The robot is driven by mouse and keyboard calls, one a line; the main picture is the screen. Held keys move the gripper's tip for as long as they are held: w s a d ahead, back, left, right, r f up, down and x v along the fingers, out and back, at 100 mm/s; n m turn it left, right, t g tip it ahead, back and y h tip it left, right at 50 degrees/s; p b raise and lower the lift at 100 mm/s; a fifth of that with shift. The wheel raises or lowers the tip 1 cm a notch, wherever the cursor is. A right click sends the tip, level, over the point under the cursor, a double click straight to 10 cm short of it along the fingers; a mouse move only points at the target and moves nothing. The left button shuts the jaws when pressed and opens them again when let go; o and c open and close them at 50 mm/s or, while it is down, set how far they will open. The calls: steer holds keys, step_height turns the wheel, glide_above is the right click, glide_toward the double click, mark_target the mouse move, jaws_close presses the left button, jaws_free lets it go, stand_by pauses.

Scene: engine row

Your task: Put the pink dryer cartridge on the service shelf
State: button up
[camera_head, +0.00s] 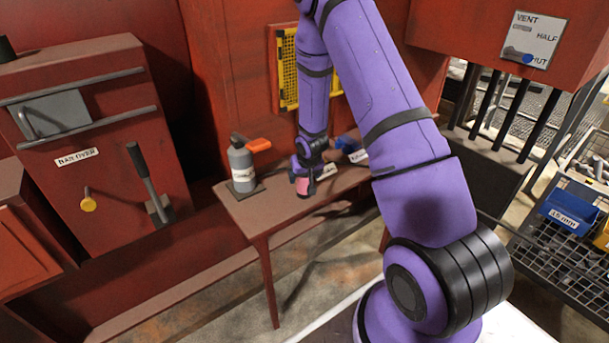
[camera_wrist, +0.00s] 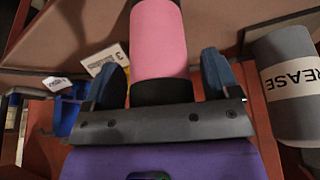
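The pink dryer cartridge (camera_head: 303,186) has black ends and is upright at the red-brown shelf (camera_head: 268,211), near its front edge. In the wrist view the cartridge (camera_wrist: 159,38) lies between the two blue-padded fingers of my gripper (camera_wrist: 162,80). A narrow gap shows between the cartridge and the right finger, and the left finger is very close to it. My gripper (camera_head: 303,172) points down over the cartridge in the head view. Whether the cartridge's bottom touches the shelf is hard to tell.
A grey grease bottle (camera_head: 241,165) with an orange top stands on the shelf's left; it is close by in the wrist view (camera_wrist: 292,85). A blue object (camera_head: 347,143) and white labels (camera_head: 327,170) are behind. A red lever cabinet (camera_head: 90,140) stands left.

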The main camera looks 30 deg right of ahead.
steer(key=s+a+r, duration=0.3)
steer(key=s+r, duration=0.1)
steer(key=r, duration=0.7)
steer(key=s+a+r+n, duration=0.15)
steer(key=s+r, duration=0.35)
steer(key=r, duration=0.5)
steer(key=s+a+r+m, duration=0.1)
steer(key=s+a+r, duration=0.25)
steer(key=r, duration=0.75)
steer(key=s+a+r+n, duration=0.1)
steer(key=s+a+r, duration=0.1)
steer(key=s, duration=0.5)
steer(key=s+a+r, duration=0.2)
steer(key=s+r, duration=0.3)
steer(key=s, duration=0.2)
steer(key=s+a+r+n+t+y, duration=0.1)
steer(key=s+a+r, duration=0.2)
steer(key=s, duration=0.4)
steer(key=shift+s+r+n, duration=0.2)
steer(key=shift+r+n, duration=0.1)
steer(key=shift+n, duration=0.05)
